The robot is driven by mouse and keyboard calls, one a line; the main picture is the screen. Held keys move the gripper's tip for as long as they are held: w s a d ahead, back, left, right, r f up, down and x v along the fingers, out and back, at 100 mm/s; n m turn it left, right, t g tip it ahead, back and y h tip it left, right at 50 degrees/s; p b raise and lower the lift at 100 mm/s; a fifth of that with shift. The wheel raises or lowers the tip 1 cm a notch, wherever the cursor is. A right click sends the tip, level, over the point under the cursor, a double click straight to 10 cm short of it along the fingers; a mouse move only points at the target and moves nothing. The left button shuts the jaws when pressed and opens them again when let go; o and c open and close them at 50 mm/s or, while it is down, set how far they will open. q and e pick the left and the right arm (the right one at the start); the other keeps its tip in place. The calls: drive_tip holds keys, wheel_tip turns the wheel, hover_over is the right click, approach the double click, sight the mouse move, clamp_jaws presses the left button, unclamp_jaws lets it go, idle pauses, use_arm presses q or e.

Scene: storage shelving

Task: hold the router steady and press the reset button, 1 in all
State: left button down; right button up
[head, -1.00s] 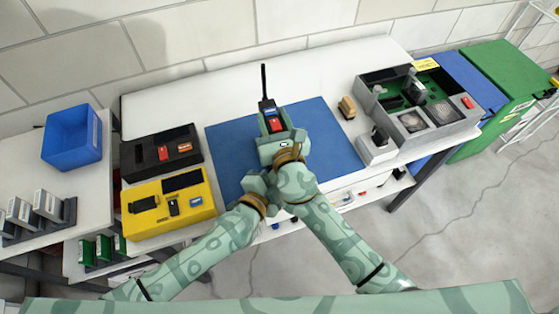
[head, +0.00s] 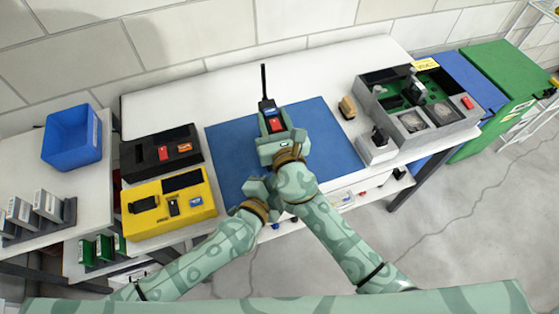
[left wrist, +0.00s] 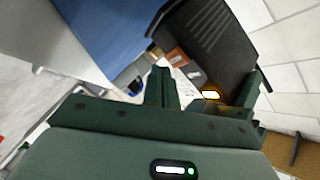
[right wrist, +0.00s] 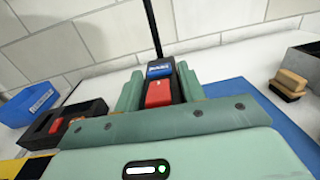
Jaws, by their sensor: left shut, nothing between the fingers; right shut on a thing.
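The router (head: 266,106) is a dark device with a tall antenna, a blue patch and a red patch. It is held upright over the blue mat. My right gripper (head: 281,141) is shut on it; in the right wrist view the router (right wrist: 159,82) sits between the fingers. My left gripper (head: 262,187) is shut and empty, just below and left of the right gripper. In the left wrist view, a black ribbed body (left wrist: 207,42) with a glowing yellow light (left wrist: 210,95) is close to the left fingers (left wrist: 160,88). I cannot make out the reset button.
The blue mat (head: 333,150) lies on a white table. Left of it are a black tray (head: 136,165), a yellow tray (head: 181,223) and a blue bin (head: 72,146). Right of it are a brown block (head: 347,107) and a grey box (head: 444,122) with parts. The table behind is clear.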

use_arm(q)
drive_tip(key=shift+s+d, duration=0.2)
drive_tip(key=shift+s, duration=0.6)
drive_tip(key=shift+s+d, duration=0.2)
drive_tip(key=shift+s, duration=0.6)
drive_tip(key=shift+s+d, duration=0.2)
drive_tip(key=shift+s, duration=0.6)
use_arm(e)
drive_tip(key=o, duration=1.3)
drive_tip(key=shift+s, duration=0.1)
